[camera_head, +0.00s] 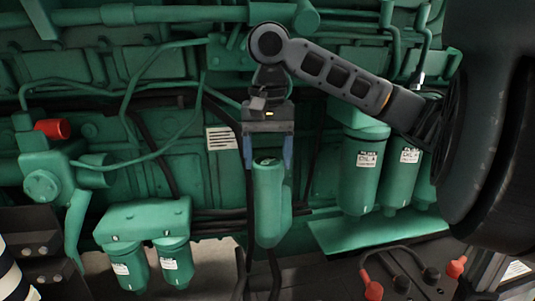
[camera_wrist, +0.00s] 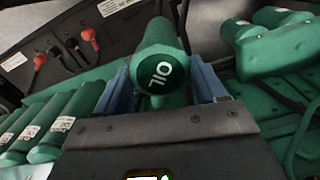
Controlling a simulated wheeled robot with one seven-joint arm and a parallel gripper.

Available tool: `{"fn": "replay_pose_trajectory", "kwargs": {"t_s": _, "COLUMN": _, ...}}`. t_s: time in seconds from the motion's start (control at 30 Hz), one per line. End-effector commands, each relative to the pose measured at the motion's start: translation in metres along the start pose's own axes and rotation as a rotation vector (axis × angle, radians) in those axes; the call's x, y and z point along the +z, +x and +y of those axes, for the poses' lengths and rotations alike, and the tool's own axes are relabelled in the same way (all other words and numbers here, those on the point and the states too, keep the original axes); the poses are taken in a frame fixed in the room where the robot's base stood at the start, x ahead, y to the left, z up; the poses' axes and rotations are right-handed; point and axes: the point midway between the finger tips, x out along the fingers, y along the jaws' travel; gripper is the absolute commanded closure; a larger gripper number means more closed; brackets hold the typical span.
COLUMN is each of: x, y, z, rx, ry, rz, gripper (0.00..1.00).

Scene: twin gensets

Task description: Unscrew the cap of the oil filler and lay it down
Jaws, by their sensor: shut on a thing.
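The oil filler (camera_head: 267,205) is a green upright neck on the engine's side, seen in the middle of the head view. Its round dark green cap (camera_wrist: 160,70) faces the wrist camera and carries the white letters OIL. The cap's top edge also shows in the head view (camera_head: 266,161), at the top of the filler. My gripper (camera_head: 268,158) points down over the filler, with one blue finger on each side of the cap. In the wrist view my gripper (camera_wrist: 160,88) is shut on the cap. Whether the cap is still threaded on cannot be told.
Green filter canisters (camera_head: 365,170) stand to the right, and two smaller ones (camera_head: 178,262) hang at the lower left. Red-ended battery leads (camera_head: 372,287) lie at the lower right. A red fitting (camera_head: 52,129) sticks out at the left. Dark hoses run close beside the filler.

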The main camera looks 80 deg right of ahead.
Motion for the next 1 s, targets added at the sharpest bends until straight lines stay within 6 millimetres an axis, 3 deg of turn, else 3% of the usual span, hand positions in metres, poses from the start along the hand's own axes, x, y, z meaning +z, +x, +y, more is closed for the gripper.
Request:
{"fn": "replay_pose_trajectory", "kwargs": {"t_s": 0.2, "x": -0.0009, "y": -0.0030, "z": -0.0007, "rx": -0.006, "ry": -0.031, "rz": 0.004, "gripper": 0.62}}
{"fn": "replay_pose_trajectory", "kwargs": {"t_s": 0.53, "x": -0.0011, "y": -0.0035, "z": -0.0001, "rx": -0.005, "ry": -0.365, "rz": 0.006, "gripper": 0.62}}
{"fn": "replay_pose_trajectory", "kwargs": {"t_s": 0.83, "x": -0.0013, "y": -0.0030, "z": -0.0001, "rx": -0.005, "ry": -0.397, "rz": 0.007, "gripper": 0.62}}
{"fn": "replay_pose_trajectory", "kwargs": {"t_s": 0.87, "x": -0.0013, "y": -0.0030, "z": -0.0002, "rx": -0.005, "ry": -0.396, "rz": 0.007, "gripper": 0.27}}
{"fn": "replay_pose_trajectory", "kwargs": {"t_s": 1.0, "x": -0.0010, "y": -0.0022, "z": 0.0001, "rx": -0.004, "ry": -0.396, "rz": 0.005, "gripper": 0.14}}
